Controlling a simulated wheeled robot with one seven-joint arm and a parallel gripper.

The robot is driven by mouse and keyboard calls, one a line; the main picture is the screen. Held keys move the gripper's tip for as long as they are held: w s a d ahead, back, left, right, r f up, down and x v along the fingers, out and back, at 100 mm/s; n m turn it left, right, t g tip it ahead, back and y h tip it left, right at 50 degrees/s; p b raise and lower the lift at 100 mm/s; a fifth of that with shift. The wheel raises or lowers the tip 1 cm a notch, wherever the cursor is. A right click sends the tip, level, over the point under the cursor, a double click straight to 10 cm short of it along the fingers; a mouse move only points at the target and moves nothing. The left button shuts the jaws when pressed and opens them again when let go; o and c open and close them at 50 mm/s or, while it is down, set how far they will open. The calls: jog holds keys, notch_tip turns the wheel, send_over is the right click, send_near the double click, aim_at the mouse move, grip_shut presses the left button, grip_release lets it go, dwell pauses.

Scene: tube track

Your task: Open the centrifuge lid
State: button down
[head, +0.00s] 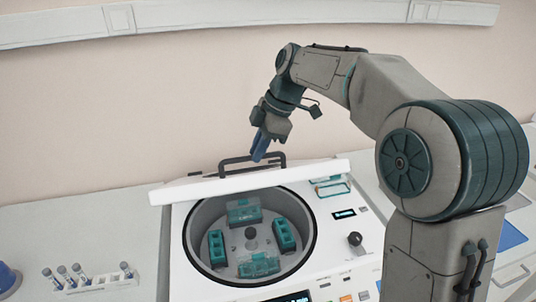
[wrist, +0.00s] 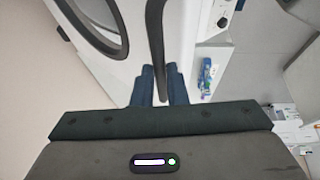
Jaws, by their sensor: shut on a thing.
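The white centrifuge (head: 345,255) stands on the bench in the head view, its round bowl exposed with several teal tube holders inside. Its white lid (head: 215,192) is raised, seen nearly edge-on behind the bowl. A dark bar handle (head: 236,160) stands on the lid's far side. My gripper (head: 259,157) is at the right part of this handle, shut on it. In the wrist view, the blue fingers of my gripper (wrist: 160,88) lie on either side of the dark handle (wrist: 156,35), with the white lid (wrist: 178,30) beyond.
A rack of capped tubes (head: 88,280) stands on the bench left of the centrifuge. A blue object (head: 8,280) sits at the far left edge. A wall rail (head: 200,18) runs high above. Bench space left of the centrifuge is mostly clear.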

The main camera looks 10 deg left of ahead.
jog(key=shift+w+a, duration=0.15)
jog(key=shift+w, duration=0.3)
jog(key=c, duration=1.6)
grip_release()
jog(key=shift+w, duration=0.1)
jog(key=shift+o, duration=0.7)
jog(key=shift+w+a+f, duration=0.2)
jog(key=shift+w, duration=0.25)
jog(key=shift+s+d+r, duration=0.15)
jog(key=shift+s+r, duration=0.05)
jog(key=shift+s, duration=0.05)
jog(key=shift+w+r, duration=0.1)
jog(key=s+v, duration=0.1)
jog(key=v, duration=1.2)
jog(key=shift+w+d+r+b, duration=0.15)
jog(key=shift+w+r+b, duration=0.1)
jog(key=shift+w+b, duration=0.15)
